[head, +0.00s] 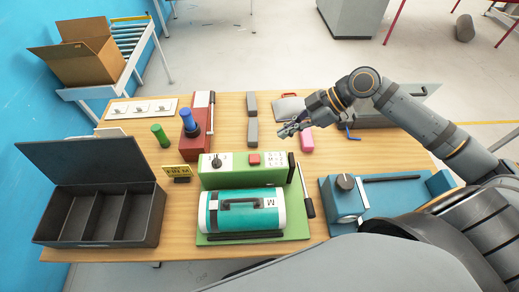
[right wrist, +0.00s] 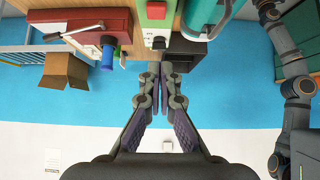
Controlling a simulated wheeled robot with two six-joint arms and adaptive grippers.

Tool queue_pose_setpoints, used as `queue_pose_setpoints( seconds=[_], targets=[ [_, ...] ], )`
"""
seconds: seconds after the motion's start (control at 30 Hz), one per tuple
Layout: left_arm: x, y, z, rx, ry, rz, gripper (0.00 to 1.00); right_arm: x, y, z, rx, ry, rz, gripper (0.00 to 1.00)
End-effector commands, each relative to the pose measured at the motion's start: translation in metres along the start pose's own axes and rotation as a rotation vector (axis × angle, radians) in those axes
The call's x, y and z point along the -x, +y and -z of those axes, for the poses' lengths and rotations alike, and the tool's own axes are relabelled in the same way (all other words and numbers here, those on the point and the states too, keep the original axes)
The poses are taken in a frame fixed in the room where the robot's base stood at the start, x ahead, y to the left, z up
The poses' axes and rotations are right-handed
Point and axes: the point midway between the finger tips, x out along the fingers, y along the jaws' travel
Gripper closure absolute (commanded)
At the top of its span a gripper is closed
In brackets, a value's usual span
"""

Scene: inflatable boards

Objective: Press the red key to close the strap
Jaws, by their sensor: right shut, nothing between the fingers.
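The red key (head: 254,159) sits on top of the green console (head: 240,179), right of a black knob. It also shows at the top of the right wrist view (right wrist: 156,10). A teal roll (head: 222,212) with white ends and a dark handle lies on the green base in front of the console. I cannot make out which part is the strap. My right gripper (head: 284,131) is shut and empty, above the table behind and right of the red key, apart from it. Its closed fingers show in the right wrist view (right wrist: 160,72). My left gripper is not visible.
A blue device (head: 345,200) is to the right, an open dark box (head: 105,215) to the left. A red device (head: 197,125), grey blocks and a pink block (head: 307,140) are behind.

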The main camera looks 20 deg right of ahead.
Motion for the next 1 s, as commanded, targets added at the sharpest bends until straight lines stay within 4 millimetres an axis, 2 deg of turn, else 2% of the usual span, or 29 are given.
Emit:
queue_pose_setpoints(
  seconds=[0.07, 0.3, 0.37, 0.47, 0.7, 0.83, 1.0],
  targets=[
    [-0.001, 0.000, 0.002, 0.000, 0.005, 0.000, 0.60, -0.002, 0.000, 0.000, 0.000, 0.002, 0.000, 1.00],
    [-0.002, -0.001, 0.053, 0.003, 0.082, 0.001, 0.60, -0.023, 0.000, 0.001, 0.001, 0.011, 0.000, 1.00],
    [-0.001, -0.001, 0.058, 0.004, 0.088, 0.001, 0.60, -0.029, 0.000, 0.002, -0.002, 0.011, -0.001, 1.00],
    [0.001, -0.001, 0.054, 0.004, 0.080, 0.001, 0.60, -0.042, 0.000, 0.002, -0.002, 0.010, 0.000, 1.00],
    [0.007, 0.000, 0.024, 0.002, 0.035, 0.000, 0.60, -0.077, -0.001, 0.004, -0.004, 0.009, 0.002, 1.00],
    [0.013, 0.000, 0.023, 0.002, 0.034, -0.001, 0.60, -0.099, -0.001, 0.004, -0.005, 0.008, 0.002, 1.00],
    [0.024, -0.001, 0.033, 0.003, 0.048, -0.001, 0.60, -0.117, 0.000, -0.016, -0.005, 0.000, 0.002, 1.00]
  ],
)
